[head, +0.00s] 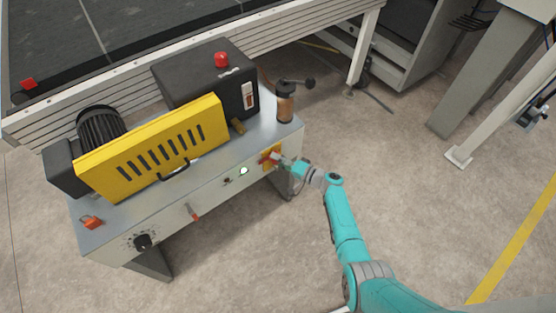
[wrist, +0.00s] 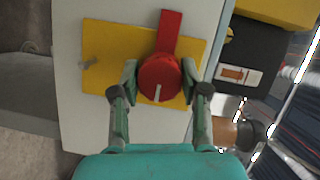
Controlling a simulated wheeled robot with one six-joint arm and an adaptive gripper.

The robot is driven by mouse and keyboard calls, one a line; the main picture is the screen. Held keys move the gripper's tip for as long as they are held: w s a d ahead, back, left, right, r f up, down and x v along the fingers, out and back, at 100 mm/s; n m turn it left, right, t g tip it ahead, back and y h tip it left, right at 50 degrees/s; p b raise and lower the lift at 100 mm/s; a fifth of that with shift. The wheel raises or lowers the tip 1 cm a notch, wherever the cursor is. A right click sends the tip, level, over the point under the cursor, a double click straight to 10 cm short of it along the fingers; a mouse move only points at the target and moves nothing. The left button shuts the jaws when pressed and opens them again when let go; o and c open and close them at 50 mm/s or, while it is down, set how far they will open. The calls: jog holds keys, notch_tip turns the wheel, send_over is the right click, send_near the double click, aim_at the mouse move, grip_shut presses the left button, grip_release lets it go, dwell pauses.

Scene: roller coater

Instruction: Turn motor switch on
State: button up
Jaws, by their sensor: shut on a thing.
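The motor switch is a red rotary knob (wrist: 159,78) with a red handle bar, on a yellow plate (wrist: 105,45) fixed to the grey panel. In the wrist view, the bar points up and slightly right, and a white mark on the knob points down. My gripper (wrist: 159,72) has one finger on each side of the round knob and is shut on it. In the head view, my gripper (head: 281,160) is at the right end of the machine's front panel and partly covers the switch and the yellow plate (head: 267,162).
The bench (head: 165,205) carries a yellow slotted cover (head: 150,150), a black box with a red button (head: 221,59), and a handled brown cylinder (head: 285,105). A black dial (head: 143,242) and red lever (head: 193,212) are left along the panel.

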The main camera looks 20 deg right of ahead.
dwell(0.4)
jog(key=o, duration=1.1)
jog(key=shift+o, duration=0.2)
jog(key=f+v, duration=0.1)
jog(key=v, duration=1.1)
jog(key=shift+r, duration=0.45)
